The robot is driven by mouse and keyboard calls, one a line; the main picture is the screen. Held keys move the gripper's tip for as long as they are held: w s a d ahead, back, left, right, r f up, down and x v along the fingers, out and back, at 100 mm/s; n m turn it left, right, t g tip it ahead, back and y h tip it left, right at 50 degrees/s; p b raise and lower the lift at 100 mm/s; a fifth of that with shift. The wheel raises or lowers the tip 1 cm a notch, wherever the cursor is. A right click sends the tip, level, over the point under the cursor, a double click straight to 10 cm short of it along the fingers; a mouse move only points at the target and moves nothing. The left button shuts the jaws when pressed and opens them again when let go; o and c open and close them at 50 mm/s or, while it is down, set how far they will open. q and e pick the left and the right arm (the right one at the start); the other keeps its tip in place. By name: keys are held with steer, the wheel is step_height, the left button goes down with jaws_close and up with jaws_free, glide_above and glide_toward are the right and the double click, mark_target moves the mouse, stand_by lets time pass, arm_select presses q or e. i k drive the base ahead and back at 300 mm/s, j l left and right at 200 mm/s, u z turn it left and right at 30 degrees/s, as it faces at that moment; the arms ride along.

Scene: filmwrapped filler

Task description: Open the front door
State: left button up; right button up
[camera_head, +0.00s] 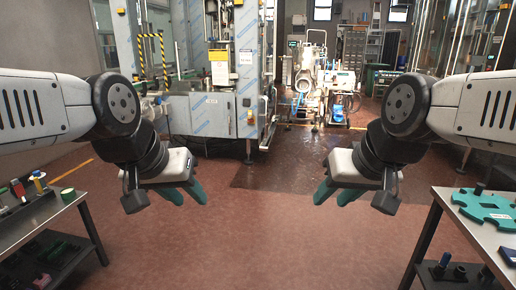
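A film-wrapped filler machine (213,112) stands ahead, left of centre, with a steel frame and blue-marked film on its panels. A tall upright panel (247,75) with a label is on its right side. I cannot make out for sure which part is the front door or whether it is shut. My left gripper (186,196) is open and empty, with teal fingers, in front of the machine and well short of it. My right gripper (336,194) is open and empty, to the right. Neither touches anything.
A steel side table (40,212) with small parts stands at the left edge; another table (470,212) with teal parts stands at the right edge. The red-brown floor (262,245) between them is clear. Other equipment (312,80) stands at the back.

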mark_target(219, 69)
steer(key=i, duration=0.95)
steer(key=i+u, duration=0.1)
steer(key=i, duration=0.9)
steer(key=i+l, duration=0.15)
steer(key=i, duration=0.8)
steer(key=i+l, duration=0.1)
steer(key=i, duration=0.85)
steer(key=j+u, duration=0.05)
